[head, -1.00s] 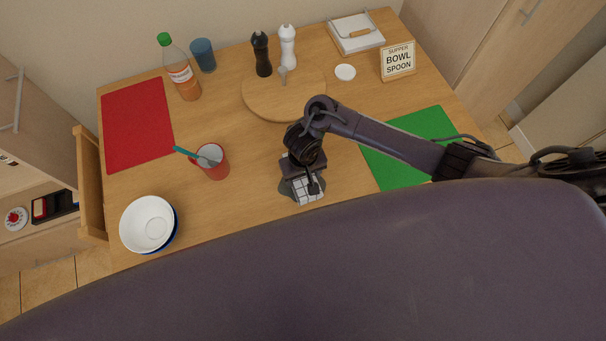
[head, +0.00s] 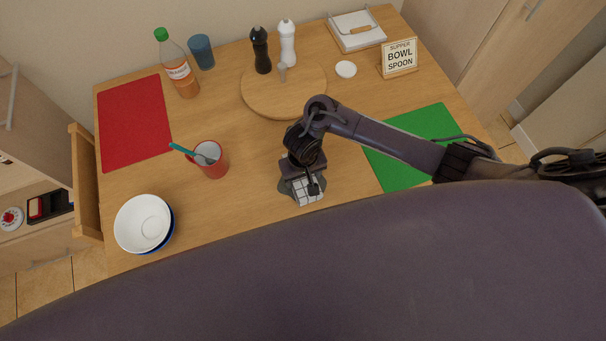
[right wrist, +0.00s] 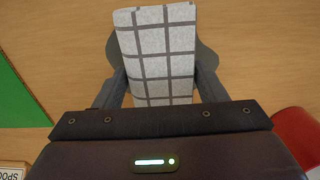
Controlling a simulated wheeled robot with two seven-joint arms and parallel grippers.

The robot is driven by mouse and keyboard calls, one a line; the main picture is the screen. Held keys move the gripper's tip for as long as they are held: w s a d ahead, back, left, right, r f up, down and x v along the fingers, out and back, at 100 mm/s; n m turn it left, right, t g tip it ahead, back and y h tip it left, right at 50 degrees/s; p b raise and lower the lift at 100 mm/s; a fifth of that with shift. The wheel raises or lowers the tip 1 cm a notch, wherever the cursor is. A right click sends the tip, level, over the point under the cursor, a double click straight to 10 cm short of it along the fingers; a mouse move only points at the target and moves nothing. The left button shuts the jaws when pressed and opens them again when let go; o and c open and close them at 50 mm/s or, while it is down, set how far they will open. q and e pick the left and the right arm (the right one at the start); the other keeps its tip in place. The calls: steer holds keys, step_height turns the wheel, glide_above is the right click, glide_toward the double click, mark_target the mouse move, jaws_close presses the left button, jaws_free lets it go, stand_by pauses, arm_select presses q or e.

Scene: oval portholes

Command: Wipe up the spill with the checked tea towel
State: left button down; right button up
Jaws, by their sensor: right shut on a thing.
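The white-and-grey checked tea towel (head: 308,193) is folded into a small pad near the table's front edge. It also shows in the right wrist view (right wrist: 158,50). My right gripper (head: 308,180) is shut on it from above, with a finger on each side in the right wrist view (right wrist: 160,90). A dark grey rounded patch (right wrist: 207,57) shows around the towel; it may be the spill, but I cannot clearly tell it from the gripper's parts. The towel hides what lies under it. My left gripper is not in view.
A red cup (head: 214,168) with a teal-handled utensil and stacked bowls (head: 143,223) stand left of the towel. A green mat (head: 412,140) lies right, under my arm. A round board (head: 260,98) with two mills, a bottle (head: 182,80) and a sign (head: 400,60) stand farther back.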

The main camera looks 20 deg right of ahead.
mark_target(286, 190)
steer(key=shift+f, duration=0.55)
steer(key=shift+d, duration=0.1)
steer(key=shift+d+r+p, duration=0.2)
steer(key=shift+d+p, duration=0.1)
steer(key=shift+d, duration=0.55)
steer(key=shift+d+f+p, duration=0.2)
steer(key=shift+d+p, duration=0.1)
steer(key=shift+d, duration=1.25)
steer(key=shift+a+r+p, duration=0.1)
steer(key=shift+a+p, duration=0.25)
steer(key=shift+a, duration=0.55)
steer(key=shift+a+p, duration=0.4)
steer(key=shift+a, duration=2.6)
steer(key=shift+s+a+f, duration=0.1)
steer(key=shift+a, duration=0.5)
steer(key=shift+s+a+f, duration=0.1)
steer(key=shift+a, duration=0.45)
